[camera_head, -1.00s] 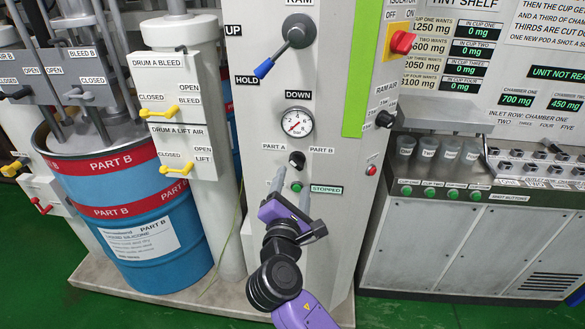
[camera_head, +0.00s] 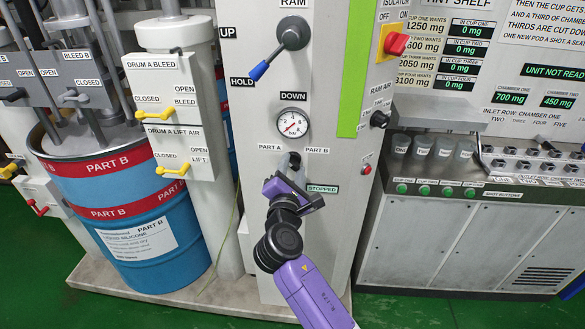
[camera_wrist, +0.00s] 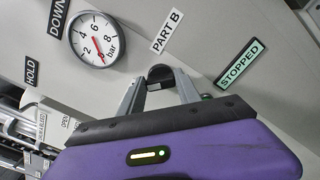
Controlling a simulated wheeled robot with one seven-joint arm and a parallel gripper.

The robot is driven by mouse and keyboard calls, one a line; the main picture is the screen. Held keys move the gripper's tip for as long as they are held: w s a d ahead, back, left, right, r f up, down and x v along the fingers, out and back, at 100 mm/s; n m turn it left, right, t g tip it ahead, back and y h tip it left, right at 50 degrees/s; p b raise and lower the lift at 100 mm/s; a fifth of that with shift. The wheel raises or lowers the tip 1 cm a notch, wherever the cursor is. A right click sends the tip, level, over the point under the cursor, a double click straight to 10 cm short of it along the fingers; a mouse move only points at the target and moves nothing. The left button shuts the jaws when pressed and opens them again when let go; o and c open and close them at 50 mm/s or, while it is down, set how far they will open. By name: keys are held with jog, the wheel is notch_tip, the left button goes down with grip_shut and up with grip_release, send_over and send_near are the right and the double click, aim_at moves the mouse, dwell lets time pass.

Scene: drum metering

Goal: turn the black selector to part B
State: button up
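The black selector (camera_wrist: 160,74) is a small knob on the grey panel, between the PART A label (camera_head: 270,147) and the PART B label (camera_head: 317,150). In the head view the selector (camera_head: 295,157) shows just above my fingers. My gripper (camera_wrist: 161,80) is at the selector, with one finger on each side of it. The fingers are apart, with panel visible between them. I cannot tell whether they touch the knob. Which way the selector points is not clear. The PART B label also shows in the wrist view (camera_wrist: 166,31).
The pressure gauge (camera_head: 293,123) is above the selector. The STOPPED label (camera_head: 323,189) is below and to the right. The ram lever (camera_head: 292,34) with its blue handle is higher up. A red isolator knob (camera_head: 397,43) is at the upper right.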

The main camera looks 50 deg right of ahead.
grip_shut()
jog(key=shift+f+m+b, duration=0.1)
jog(key=shift+m+b, duration=0.2)
jog(key=m+b, duration=0.2)
jog(key=m, duration=0.1)
jog(key=m+b, duration=0.2)
jog(key=shift+f, duration=0.25)
jog(key=m+b, duration=0.2)
jog(key=m, duration=0.1)
jog(key=m+b, duration=0.3)
jog(key=shift+f+m+b, duration=0.2)
jog(key=shift+m+b, duration=0.1)
jog(key=shift+m, duration=0.1)
jog(key=m+b, duration=0.3)
jog(key=shift+m+b, duration=0.8)
jog(key=shift+m, duration=0.4)
jog(key=shift+r, duration=0.1)
